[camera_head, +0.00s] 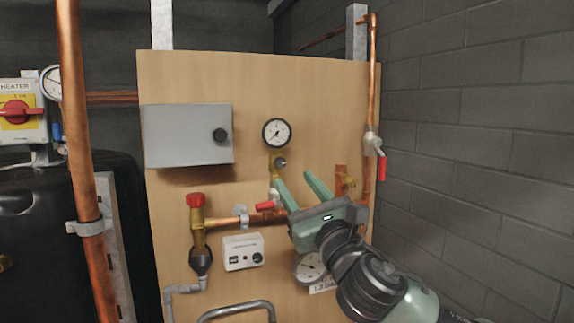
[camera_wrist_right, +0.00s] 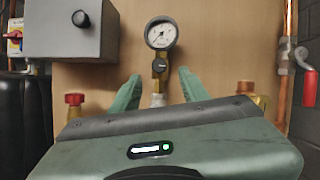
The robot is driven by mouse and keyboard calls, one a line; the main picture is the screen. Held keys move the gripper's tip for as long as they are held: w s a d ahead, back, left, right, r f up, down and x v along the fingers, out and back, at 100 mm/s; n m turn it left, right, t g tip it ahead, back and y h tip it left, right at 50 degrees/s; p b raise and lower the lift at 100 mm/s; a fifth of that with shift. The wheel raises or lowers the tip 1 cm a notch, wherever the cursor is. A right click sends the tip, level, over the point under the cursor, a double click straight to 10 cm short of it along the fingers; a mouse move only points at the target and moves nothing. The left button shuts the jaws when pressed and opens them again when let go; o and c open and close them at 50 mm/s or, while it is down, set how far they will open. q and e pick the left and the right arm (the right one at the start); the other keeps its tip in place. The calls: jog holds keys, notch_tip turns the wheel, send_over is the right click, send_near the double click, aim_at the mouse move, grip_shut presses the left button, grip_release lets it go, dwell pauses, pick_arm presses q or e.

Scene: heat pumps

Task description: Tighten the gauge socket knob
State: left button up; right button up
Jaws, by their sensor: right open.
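A round pressure gauge (camera_head: 276,133) with a black rim and white face is mounted on the wooden panel; it also shows in the right wrist view (camera_wrist_right: 161,33). Just below it, a small dark round knob (camera_head: 280,162) sits on the brass gauge socket (camera_head: 275,170). In the right wrist view the knob (camera_wrist_right: 160,66) appears between the fingertips and slightly above them. My right gripper (camera_head: 296,180) is open with green fingers pointing up at the panel, below and right of the knob. My left gripper is not in view.
A red-handled valve (camera_head: 268,206) and copper pipe lie just below the socket. A grey box (camera_head: 187,135) is on the left, a white controller (camera_head: 243,252) below. A red-levered pipe (camera_head: 381,165) stands right, near the block wall.

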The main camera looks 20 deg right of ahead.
aim_at(281, 165)
jog(key=p+x, duration=0.2)
jog(key=x, duration=0.3)
jog(key=shift+w+a+r, duration=0.1)
jog(key=shift+w+r, duration=0.05)
jog(key=shift+w, duration=0.35)
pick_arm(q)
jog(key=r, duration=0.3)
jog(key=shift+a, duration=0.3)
pick_arm(e)
jog(key=shift+w, duration=0.1)
grip_shut()
